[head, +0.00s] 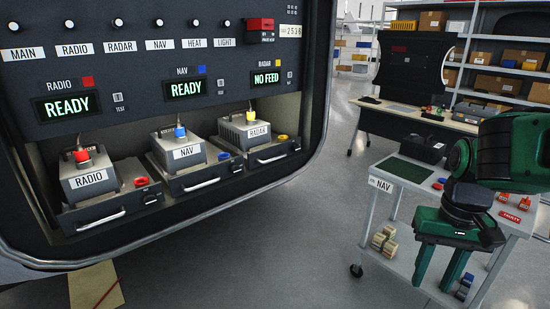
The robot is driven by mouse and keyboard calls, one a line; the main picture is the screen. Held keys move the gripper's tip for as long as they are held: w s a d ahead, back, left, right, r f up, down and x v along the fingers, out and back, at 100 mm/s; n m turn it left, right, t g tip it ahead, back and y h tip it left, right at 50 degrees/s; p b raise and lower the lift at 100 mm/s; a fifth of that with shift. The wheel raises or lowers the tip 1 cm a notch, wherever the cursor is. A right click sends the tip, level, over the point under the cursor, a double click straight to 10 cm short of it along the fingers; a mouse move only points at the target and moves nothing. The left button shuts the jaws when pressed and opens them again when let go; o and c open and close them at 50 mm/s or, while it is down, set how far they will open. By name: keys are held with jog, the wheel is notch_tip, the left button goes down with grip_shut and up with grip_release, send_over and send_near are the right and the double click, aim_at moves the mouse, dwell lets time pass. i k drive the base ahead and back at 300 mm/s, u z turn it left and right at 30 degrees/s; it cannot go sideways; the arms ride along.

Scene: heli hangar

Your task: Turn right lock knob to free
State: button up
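The avionics bay on the left holds three labelled grey boxes on black trays: the RADIO box (87,174), the NAV box (184,151) and the RADAR box (243,131). A red knob (141,181) shows at the right of the RADIO tray, a blue knob (223,156) on the NAV tray and a yellow knob (282,138) on the RADAR tray. Which one is the right lock knob, and how each is turned, is too small to tell. My green gripper (434,284) points down at the right, far from the bay, open and empty.
Displays above the boxes read READY, READY and NO FEED. A white cart (378,215) with a NAV label stands behind my gripper. A workbench (428,119) and shelves (508,70) are farther back. The floor between bay and cart is clear.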

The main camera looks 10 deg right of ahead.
aim_at(297, 149)
jog(key=z, duration=1.85)
jog(key=k, duration=0.8)
jog(key=u, duration=0.95)
jog(key=i, duration=1)
